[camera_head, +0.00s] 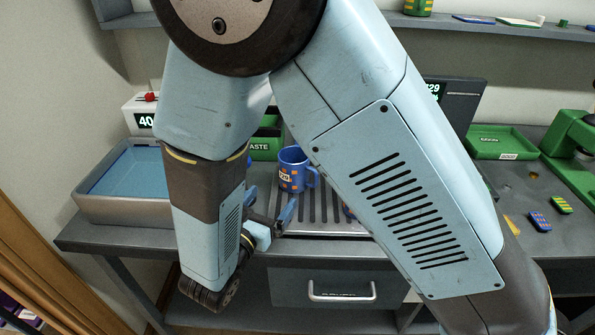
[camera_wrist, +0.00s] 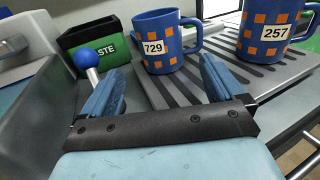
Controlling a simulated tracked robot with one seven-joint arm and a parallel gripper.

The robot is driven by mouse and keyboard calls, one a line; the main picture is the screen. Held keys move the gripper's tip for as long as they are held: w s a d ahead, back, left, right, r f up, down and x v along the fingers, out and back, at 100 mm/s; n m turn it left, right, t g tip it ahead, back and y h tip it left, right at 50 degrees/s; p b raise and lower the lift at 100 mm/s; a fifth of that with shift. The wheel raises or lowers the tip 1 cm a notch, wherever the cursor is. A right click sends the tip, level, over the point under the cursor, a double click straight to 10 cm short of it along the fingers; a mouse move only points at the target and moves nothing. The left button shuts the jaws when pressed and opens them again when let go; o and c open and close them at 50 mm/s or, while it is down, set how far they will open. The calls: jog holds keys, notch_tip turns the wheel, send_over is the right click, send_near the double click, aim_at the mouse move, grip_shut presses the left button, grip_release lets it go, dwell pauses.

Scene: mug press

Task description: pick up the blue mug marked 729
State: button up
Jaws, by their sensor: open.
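The blue mug marked 729 (camera_wrist: 159,46) stands upright on a slatted rack (camera_wrist: 171,93) in the wrist view, with orange squares and its handle to the right. It also shows in the head view (camera_head: 292,171), where my arm partly covers the rack. My gripper (camera_wrist: 162,82) is open and empty; its two blue fingers point toward the mug, which is beyond the fingertips and apart from them. In the head view my gripper (camera_head: 286,216) is at the front left of the rack, below the mug.
A similar blue mug marked 257 (camera_wrist: 267,31) stands to the right on the rack. A green waste bin (camera_wrist: 99,42) is behind left, with a blue ball knob (camera_wrist: 87,57) close to my left finger. A grey basin (camera_head: 126,208) is left; a drawer (camera_head: 335,289) is below the counter.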

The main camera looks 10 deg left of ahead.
aim_at(299, 160)
jog(key=x, duration=1.4)
jog(key=shift+c, duration=0.3)
jog(key=c, duration=0.9)
